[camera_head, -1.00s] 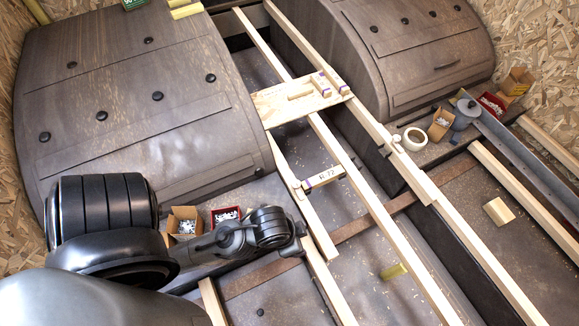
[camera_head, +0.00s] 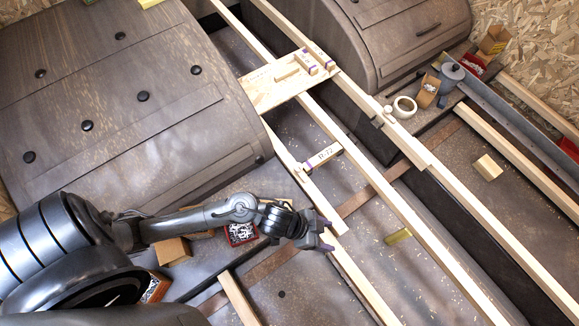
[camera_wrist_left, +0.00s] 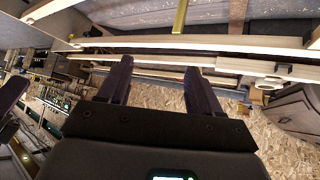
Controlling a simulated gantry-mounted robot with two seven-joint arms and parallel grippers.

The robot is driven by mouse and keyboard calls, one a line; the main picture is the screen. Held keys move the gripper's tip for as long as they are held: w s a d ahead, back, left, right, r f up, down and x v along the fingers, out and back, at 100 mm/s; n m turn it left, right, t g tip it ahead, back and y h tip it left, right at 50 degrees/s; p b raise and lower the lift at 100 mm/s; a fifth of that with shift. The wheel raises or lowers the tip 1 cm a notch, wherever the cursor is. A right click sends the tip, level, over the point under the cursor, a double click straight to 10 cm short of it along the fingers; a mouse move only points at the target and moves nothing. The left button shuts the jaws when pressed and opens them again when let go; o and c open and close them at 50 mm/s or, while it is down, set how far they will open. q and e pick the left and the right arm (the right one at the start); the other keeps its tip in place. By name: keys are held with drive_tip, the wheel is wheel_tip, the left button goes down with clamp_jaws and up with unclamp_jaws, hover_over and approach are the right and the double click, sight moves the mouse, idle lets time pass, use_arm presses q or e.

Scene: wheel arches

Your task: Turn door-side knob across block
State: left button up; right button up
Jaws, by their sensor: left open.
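A pale wooden block marked R-72 (camera_head: 323,155) lies between two light rails. A small pale knob (camera_head: 304,169) shows at its left end, by the left rail. Another small pale knob (camera_head: 387,111) shows on the rail to the right. I cannot tell which knob is the door-side one. My left gripper (camera_head: 326,237) is over the left rail, below the R-72 block in the head view and apart from it. In the left wrist view its two purple-grey fingers (camera_wrist_left: 158,82) are spread with nothing between them. My right gripper is not in view.
A wooden board (camera_head: 262,92) with purple-marked pieces spans the rails farther up. Large wheel arches (camera_head: 130,60) stand either side. A red box of fasteners (camera_head: 240,234) is beside my left forearm. A tape roll (camera_head: 404,107) and a loose block (camera_head: 488,167) lie right.

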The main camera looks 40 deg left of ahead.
use_arm(q)
drive_tip(key=w+a+f+m+g+b, duration=0.25)
drive_tip(key=a+f+b, duration=0.2)
drive_tip(key=f, duration=0.45)
drive_tip(key=y+b, duration=0.3)
drive_tip(key=b, duration=0.4)
approach(298, 166)
drive_tip(key=shift+g, duration=0.45)
drive_tip(key=b+x, duration=0.1)
drive_tip(key=x, duration=0.1)
drive_tip(key=b+x, duration=0.2)
drive_tip(key=x, duration=0.1)
drive_tip(key=b+x, duration=0.2)
drive_tip(key=x, duration=0.1)
drive_tip(key=shift+w, duration=0.3)
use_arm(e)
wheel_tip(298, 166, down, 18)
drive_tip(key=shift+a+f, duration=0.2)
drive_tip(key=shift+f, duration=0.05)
use_arm(q)
drive_tip(key=shift+c, duration=0.3)
